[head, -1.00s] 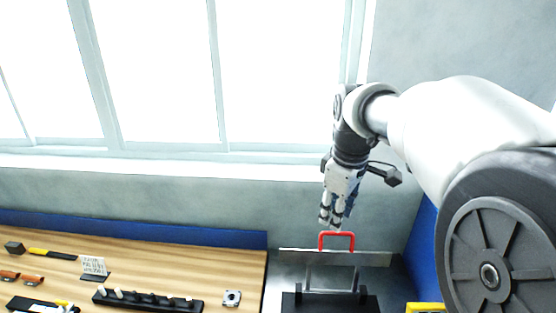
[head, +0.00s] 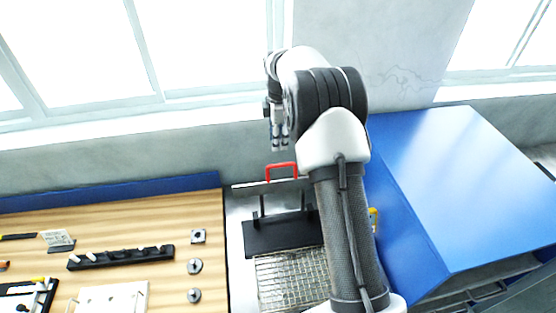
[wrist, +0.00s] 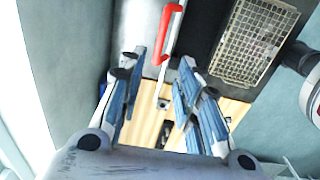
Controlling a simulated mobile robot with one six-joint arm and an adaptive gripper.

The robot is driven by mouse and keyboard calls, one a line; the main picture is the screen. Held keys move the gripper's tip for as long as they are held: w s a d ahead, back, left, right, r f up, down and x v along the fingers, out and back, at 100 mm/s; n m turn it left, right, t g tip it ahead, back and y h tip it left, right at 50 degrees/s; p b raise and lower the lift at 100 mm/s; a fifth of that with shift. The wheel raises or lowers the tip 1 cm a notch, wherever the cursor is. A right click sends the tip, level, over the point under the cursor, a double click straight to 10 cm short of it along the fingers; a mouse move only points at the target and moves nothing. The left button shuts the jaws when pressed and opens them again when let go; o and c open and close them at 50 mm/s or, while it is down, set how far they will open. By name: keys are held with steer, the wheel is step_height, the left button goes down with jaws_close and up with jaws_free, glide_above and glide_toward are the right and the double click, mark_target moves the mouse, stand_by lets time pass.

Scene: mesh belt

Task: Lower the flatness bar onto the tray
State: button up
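The flatness bar is a thin grey metal strip (head: 250,185) with a red handle (head: 282,166) on top. It stands on edge at the uprights of a black stand (head: 270,238). In the wrist view the red handle (wrist: 170,32) lies just beyond the fingertips. A wire mesh surface (head: 285,280), which looks like the tray, lies in front of the stand; it also shows in the wrist view (wrist: 255,40). My gripper (head: 279,146) is just above the handle, fingers pointing down. In the wrist view my gripper (wrist: 162,62) is open and empty. My forearm hides the bar's right end and part of the mesh.
A wooden bench (head: 120,230) on the left holds a black peg rack (head: 120,257), small metal parts and a white plate (head: 112,298). A large blue cabinet (head: 460,180) stands close on the right. A wall and windows are behind.

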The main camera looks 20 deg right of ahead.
steer(key=f, duration=0.7)
steer(key=f+p, duration=0.1)
steer(key=f, duration=0.3)
steer(key=shift+w, duration=0.35)
steer(key=shift+c, duration=0.3)
jaws_close()
